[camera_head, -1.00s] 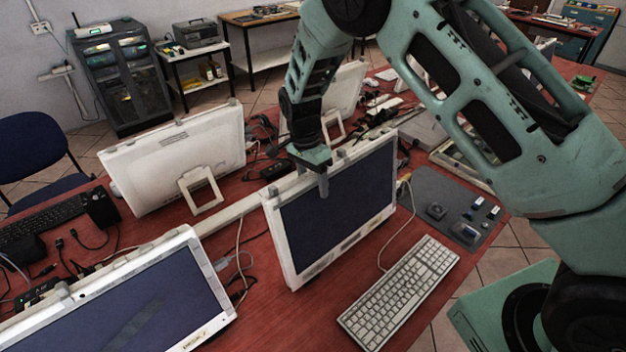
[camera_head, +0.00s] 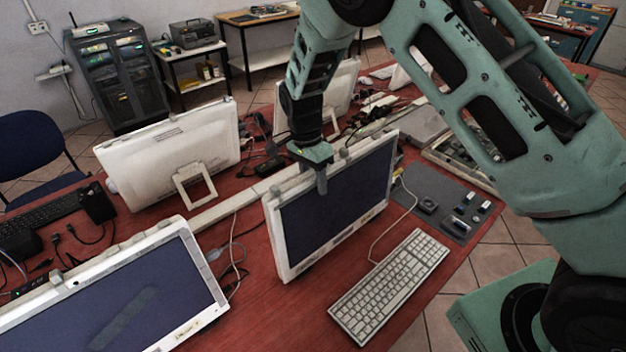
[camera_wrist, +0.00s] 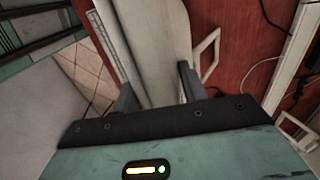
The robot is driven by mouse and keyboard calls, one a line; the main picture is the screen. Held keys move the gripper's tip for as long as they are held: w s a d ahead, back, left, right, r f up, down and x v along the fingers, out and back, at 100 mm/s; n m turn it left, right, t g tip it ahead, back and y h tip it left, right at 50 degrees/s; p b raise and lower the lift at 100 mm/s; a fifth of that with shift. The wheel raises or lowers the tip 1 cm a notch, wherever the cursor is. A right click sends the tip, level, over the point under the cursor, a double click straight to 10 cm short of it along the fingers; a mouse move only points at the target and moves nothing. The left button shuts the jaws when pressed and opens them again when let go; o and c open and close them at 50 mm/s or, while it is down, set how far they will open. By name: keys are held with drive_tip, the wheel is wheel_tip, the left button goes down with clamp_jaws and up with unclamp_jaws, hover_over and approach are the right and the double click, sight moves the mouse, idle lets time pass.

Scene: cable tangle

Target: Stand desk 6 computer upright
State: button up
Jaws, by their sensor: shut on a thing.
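The computer is a white-framed all-in-one with a dark screen (camera_head: 345,200), standing on its lower edge in the middle of the red desk. Its screen faces the near right side. My gripper (camera_head: 320,178) comes down from above and is shut on its top edge, left of the middle, with one finger in front of the screen. In the wrist view the white casing (camera_wrist: 155,45) runs between the two fingers of my gripper (camera_wrist: 157,90). A white loop-shaped stand (camera_wrist: 207,55) shows beside the casing there. The computer's back and foot are hidden in the head view.
A white keyboard (camera_head: 388,287) lies in front of the computer, with a grey mat (camera_head: 440,190) holding small parts to its right. Another computer (camera_head: 110,300) is at the near left, and one shows its back (camera_head: 165,155) behind. Cables (camera_head: 235,255) lie between them.

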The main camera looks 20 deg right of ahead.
drive_tip(key=o, duration=1.3)
drive_tip(key=shift+s+d+f, duration=0.15)
drive_tip(key=shift+s+d, duration=0.05)
drive_tip(key=shift+s, duration=0.25)
drive_tip(key=shift+c, duration=0.2)
drive_tip(key=shift+w, duration=0.1)
drive_tip(key=shift+w+a+r+b, duration=0.15)
drive_tip(key=shift+w+r+b, duration=0.15)
drive_tip(key=shift+r, duration=0.3)
wheel_tip(320, 180, up, 16)
drive_tip(key=w+a+b, duration=0.1)
drive_tip(key=w+b, duration=0.2)
drive_tip(key=b, duration=0.1)
drive_tip(key=shift+s+a, duration=0.1)
drive_tip(key=s+a+f+n+y+b, duration=0.1)
drive_tip(key=s+a+f+n+b, duration=0.15)
drive_tip(key=s+n, duration=0.5)
drive_tip(key=s+a+f+n+y+b, duration=0.1)
drive_tip(key=s+a+n, duration=0.3)
drive_tip(key=s, duration=0.7)
drive_tip(key=s+d+f+n+t, duration=0.1)
drive_tip(key=s+f+n, duration=0.1)
drive_tip(key=s+n, duration=0.3)
drive_tip(key=s+d+f+n+t+b, duration=0.1)
drive_tip(key=s+n, duration=0.4)
drive_tip(key=s, duration=0.6)
drive_tip(key=shift+d+f+h, duration=0.25)
drive_tip(key=shift+f+h, duration=0.05)
drive_tip(key=shift+f, duration=0.6)
